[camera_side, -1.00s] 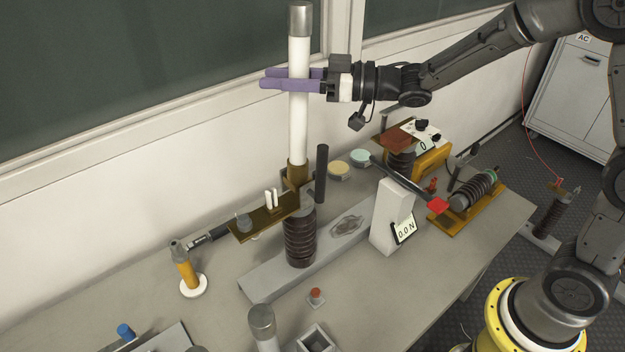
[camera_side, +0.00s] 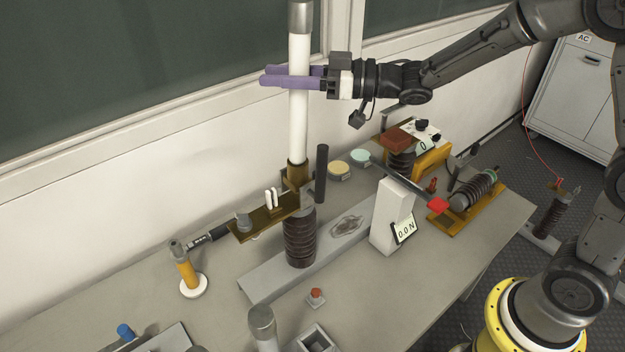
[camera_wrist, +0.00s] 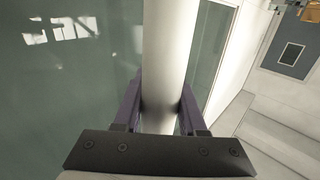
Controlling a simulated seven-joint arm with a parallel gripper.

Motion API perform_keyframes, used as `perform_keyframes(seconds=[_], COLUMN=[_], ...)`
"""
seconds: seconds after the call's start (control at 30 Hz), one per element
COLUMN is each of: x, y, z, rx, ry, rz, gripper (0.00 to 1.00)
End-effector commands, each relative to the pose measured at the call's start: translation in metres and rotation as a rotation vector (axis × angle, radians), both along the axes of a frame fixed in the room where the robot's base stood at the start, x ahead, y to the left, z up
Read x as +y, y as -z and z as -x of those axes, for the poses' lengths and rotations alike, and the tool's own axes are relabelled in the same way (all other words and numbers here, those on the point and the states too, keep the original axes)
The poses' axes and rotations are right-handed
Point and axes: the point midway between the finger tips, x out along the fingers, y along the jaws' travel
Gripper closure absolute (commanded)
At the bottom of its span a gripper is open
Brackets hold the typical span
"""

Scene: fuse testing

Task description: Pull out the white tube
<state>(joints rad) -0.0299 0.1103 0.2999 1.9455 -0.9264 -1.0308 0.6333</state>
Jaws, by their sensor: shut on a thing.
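The white tube (camera_side: 299,122) stands upright in the side view, with a grey metal cap at its top and a brass-coloured end at its bottom. Its lower end is at the brass clip (camera_side: 298,175) on top of the dark ribbed insulator (camera_side: 300,238); I cannot tell whether it still sits inside the clip. My gripper (camera_side: 292,77) has purple fingers and is shut on the tube's upper part, coming from the right. In the wrist view the tube (camera_wrist: 168,60) runs between the two purple fingers (camera_wrist: 158,112).
A grey beam (camera_side: 262,285) carries the insulator on the table. A black rod (camera_side: 322,172) stands just right of the clip. A white block with a force display (camera_side: 392,215) is further right. An orange-handled tool (camera_side: 187,270) stands left. Space above the tube is open.

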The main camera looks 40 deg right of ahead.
Motion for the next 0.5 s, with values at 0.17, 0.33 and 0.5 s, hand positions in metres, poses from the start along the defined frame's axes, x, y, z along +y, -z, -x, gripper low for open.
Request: perform_keyframes(seconds=[0.17,0.33,0.5], x=[0.0001,0.0002,-0.0001], y=[-0.0013,-0.0026,-0.0086], z=[0.0000,-0.0001,0.0000], rx=[-0.004,-0.004,-0.004], ry=[0.000,-0.001,-0.002], rz=[-0.001,-0.001,0.000], gripper=[1.00,1.00,1.00])
